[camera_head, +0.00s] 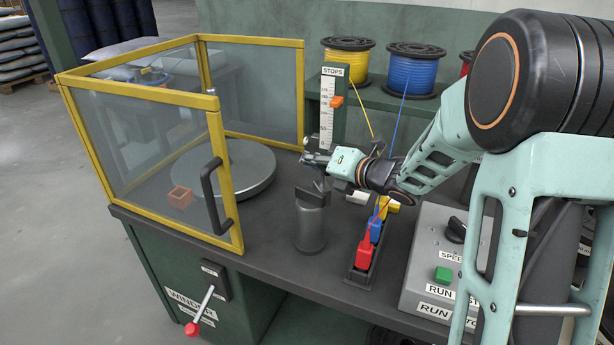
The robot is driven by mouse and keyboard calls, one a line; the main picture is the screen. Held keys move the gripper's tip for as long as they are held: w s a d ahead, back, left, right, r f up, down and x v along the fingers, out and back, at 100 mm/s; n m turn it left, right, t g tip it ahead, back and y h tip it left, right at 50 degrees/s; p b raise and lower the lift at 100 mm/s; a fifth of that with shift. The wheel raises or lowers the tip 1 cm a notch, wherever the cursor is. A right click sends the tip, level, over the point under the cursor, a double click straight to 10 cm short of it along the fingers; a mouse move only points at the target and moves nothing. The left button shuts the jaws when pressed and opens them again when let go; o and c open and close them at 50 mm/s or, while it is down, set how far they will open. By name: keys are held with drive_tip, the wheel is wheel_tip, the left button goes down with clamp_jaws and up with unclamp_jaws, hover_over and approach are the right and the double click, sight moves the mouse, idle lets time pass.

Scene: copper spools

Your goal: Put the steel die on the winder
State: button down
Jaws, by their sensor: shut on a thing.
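My gripper (314,157) is above the middle of the bench, reaching in from the right. It is shut on a small steel-grey piece, which looks like the steel die; the jaws hide much of it. Below it stands a grey metal cylinder (311,228) with a dark block (312,194) on top. I cannot tell whether the gripper touches that block. To the left is the winder, with a round grey plate (238,168) inside a yellow-framed clear guard (225,183). The plate is bare where it shows. The guard's right side looks open.
A black rail holds red (365,250), blue (375,229) and yellow blocks, right of the cylinder. A STOPS scale (328,100) stands behind the gripper. A control box (430,260) is at right. Yellow (348,62) and blue (413,72) wire spools sit on the shelf. A red-tipped lever (193,328) hangs in front.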

drive_tip(key=shift+w+a+f+b, duration=0.15)
drive_tip(key=shift+f+b, duration=0.15)
drive_tip(key=shift+f, duration=0.6)
drive_tip(key=shift+w+a+f+b, duration=0.15)
drive_tip(key=shift+f+b, duration=0.1)
drive_tip(key=shift+f, duration=0.65)
drive_tip(key=shift+f, duration=0.15)
drive_tip(key=c, duration=1.9)
unclamp_jaws()
drive_tip(key=shift+s, duration=0.1)
drive_tip(key=shift+s+d+r, duration=0.2)
drive_tip(key=shift+d, duration=0.05)
drive_tip(key=p+v, duration=0.2)
drive_tip(key=v, duration=0.9)
drive_tip(key=shift+s, duration=0.2)
drive_tip(key=shift+d, duration=0.1)
